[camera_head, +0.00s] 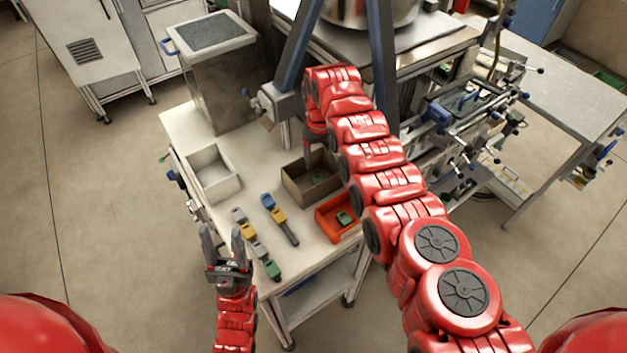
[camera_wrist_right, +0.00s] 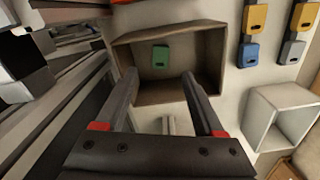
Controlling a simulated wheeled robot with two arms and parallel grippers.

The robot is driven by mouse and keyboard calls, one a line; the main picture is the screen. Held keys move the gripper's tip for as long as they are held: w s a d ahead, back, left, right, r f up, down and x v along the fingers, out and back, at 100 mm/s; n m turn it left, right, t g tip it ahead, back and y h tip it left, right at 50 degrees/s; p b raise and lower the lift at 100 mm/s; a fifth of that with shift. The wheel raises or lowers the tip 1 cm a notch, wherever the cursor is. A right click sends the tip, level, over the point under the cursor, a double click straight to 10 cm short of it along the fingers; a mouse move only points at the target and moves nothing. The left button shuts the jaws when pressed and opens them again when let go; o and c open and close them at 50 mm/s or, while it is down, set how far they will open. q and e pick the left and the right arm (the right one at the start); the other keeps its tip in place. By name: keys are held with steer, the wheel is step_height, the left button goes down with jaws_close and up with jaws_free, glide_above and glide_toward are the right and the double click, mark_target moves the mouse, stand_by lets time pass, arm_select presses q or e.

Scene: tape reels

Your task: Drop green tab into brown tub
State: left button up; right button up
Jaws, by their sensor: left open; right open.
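The brown tub (camera_head: 293,188) stands on the white table, and it also shows in the right wrist view (camera_wrist_right: 205,62). A green tab (camera_wrist_right: 161,56) lies inside it on the bottom, seen small in the head view (camera_head: 319,178). My right gripper (camera_wrist_right: 158,74) is open and empty at the tub, its fingers apart from the tab; the arm partly hides it in the head view. Another green tab (camera_head: 344,217) lies in the orange tub (camera_head: 327,231), and one more (camera_head: 272,270) lies at the table's front. My left gripper (camera_head: 224,236) is open and empty left of the tabs.
Grey, yellow and blue tabs (camera_head: 247,230) lie in rows on the table. A white tub (camera_head: 232,186) stands left of the brown tub. A grey lidded box (camera_head: 217,85) and blue frame posts (camera_head: 297,50) stand behind. Metal fittings crowd the right side.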

step_height(320, 180, up, 17)
steer(key=shift+f, duration=0.2)
stand_by(0.4)
